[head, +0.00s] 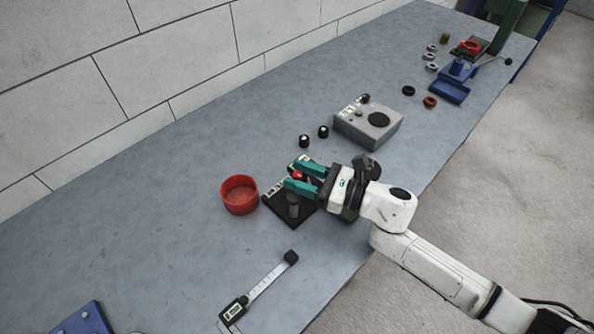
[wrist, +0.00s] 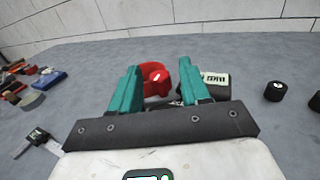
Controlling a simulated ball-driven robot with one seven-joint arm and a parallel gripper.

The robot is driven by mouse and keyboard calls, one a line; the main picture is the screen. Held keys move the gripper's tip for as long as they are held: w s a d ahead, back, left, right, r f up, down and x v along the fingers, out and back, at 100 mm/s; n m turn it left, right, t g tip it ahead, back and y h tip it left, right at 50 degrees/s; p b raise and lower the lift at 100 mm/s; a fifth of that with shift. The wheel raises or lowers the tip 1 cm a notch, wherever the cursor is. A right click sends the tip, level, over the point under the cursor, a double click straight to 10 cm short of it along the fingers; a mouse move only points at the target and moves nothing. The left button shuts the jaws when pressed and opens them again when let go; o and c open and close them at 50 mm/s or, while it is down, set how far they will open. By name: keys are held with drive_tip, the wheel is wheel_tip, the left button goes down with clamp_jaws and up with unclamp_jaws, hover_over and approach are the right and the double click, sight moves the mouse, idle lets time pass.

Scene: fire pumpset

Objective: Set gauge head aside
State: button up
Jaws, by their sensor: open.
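My gripper (head: 293,175) is open over a black stand base (head: 273,207) with a short grey post (head: 293,205). A small red rounded part (head: 298,175) shows between its fingers in the head view. A dark block with a white label (wrist: 216,79) stands beyond the right finger in the wrist view. I cannot tell for sure which of these parts is the gauge head. The fingers hide part of the stand, and no grip on anything shows. A red round bowl (head: 240,196) stands just left of the stand, ahead of the fingertips.
Two black knobs (head: 304,141) and a grey box with a black disc (head: 369,122) lie farther up the bench. A caliper (head: 262,285) lies below the stand. Several rings and a blue vise (head: 450,89) are at the far end. The bench left of the bowl is clear.

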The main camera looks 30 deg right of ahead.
drive_tip(key=shift+w+a, duration=0.35)
drive_tip(key=shift+c, duration=0.4)
clamp_jaws()
